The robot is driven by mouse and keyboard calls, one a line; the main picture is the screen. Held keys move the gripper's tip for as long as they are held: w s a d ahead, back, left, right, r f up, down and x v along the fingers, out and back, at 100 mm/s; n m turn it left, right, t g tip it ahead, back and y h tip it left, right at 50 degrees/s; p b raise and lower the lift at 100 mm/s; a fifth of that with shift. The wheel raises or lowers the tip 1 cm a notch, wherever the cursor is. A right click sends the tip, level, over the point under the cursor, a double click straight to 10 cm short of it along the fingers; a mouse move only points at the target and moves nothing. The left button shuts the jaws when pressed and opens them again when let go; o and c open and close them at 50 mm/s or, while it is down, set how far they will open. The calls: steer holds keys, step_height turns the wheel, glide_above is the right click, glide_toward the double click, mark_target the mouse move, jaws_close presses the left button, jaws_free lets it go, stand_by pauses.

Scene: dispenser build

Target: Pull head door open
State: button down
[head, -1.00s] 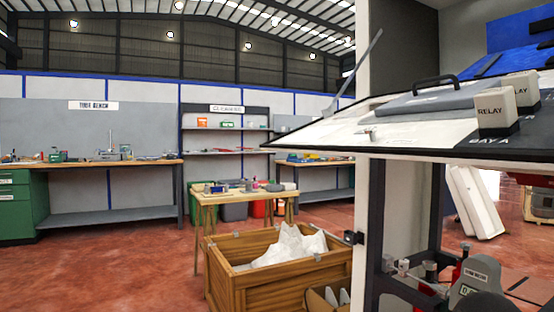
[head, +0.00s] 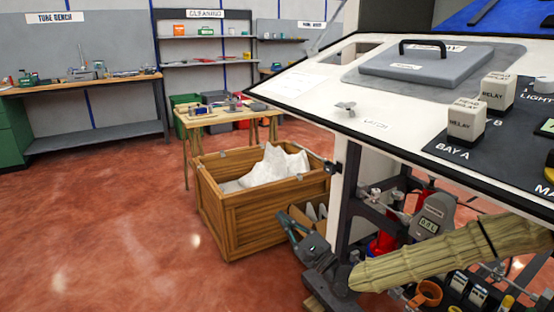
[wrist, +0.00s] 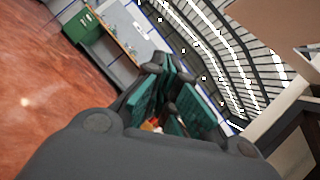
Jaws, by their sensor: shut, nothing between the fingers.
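No part marked as the head door can be made out. A grey hatch lid (head: 425,62) with a black handle (head: 422,47) lies closed on the white sloping panel (head: 310,92) at the right of the head view; its label is too small to read. A small metal wing-shaped knob (head: 345,107) sits on the panel left of the lid. My gripper (head: 286,221) is shut and empty, low beside the cabinet's front post and well below the panel, apart from the lid. In the wrist view its teal-padded fingers (wrist: 168,82) point towards the far benches.
White relay blocks (head: 466,120) stand on the panel's black area. A wooden crate (head: 270,208) with white material stands close left of my gripper. A small wooden table (head: 200,120) is behind it. The red floor at left is clear.

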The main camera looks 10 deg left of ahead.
steer(key=w+d+r+y+p, duration=0.1)
steer(key=d+r+y, duration=0.1)
steer(key=r, duration=0.6)
steer(key=w+d+r+y+p, duration=0.1)
steer(key=w+d+r+y, duration=0.15)
steer(key=r, duration=0.65)
glide_toward(265, 103)
steer(key=shift+m+t+h, duration=0.25)
steer(key=shift+m+t, duration=0.05)
steer(key=shift+m, duration=0.1)
steer(key=shift+w+f+p+x, duration=0.1)
steer(key=shift+w+p+x, duration=0.05)
steer(key=shift+x, duration=0.7)
steer(key=shift+w+f+p+x, duration=0.1)
steer(key=shift+w+x, duration=0.05)
steer(key=shift+x, duration=0.65)
steer(key=shift+w+f+p+x, duration=0.1)
steer(key=shift+w+p+x, duration=0.05)
steer(key=shift+x, duration=0.7)
steer(key=shift+d+r, duration=0.1)
